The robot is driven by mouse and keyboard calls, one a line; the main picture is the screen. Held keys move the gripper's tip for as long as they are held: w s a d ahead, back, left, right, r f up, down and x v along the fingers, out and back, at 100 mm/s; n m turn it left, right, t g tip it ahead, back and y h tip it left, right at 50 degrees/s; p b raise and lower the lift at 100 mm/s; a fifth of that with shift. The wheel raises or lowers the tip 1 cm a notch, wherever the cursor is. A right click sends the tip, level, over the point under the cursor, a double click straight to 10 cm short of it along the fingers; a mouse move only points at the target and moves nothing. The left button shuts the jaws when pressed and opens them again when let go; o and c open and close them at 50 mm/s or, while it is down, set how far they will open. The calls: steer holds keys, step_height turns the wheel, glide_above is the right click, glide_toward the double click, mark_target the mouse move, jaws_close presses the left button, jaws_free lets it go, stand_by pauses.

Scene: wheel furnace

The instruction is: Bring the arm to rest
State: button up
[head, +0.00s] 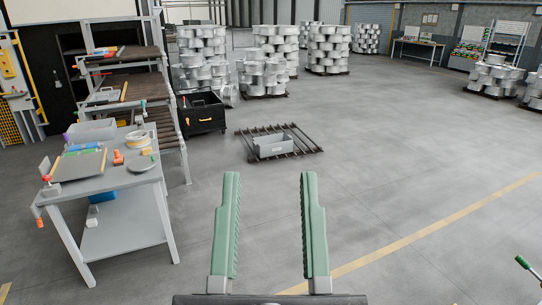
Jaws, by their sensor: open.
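My gripper (271,190) shows at the bottom middle of the head view. Its two green, ridged fingers point away from me and stand wide apart. Nothing is between them, and only the grey floor (400,180) shows through the gap. The fingers touch nothing that I can see. The rest of my arm is out of view.
A grey worktable (150,182) with tools stands at the left, beside tiered shelves (130,57). A grey bin (274,145) sits on a low slatted rack ahead. Stacks of metal wheels (330,48) stand at the back. The floor at right is mostly clear.

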step_height(320, 180, up, 22)
steer(key=p, duration=1.9)
steer(key=shift+f, duration=0.25)
steer(key=shift+a, duration=0.1)
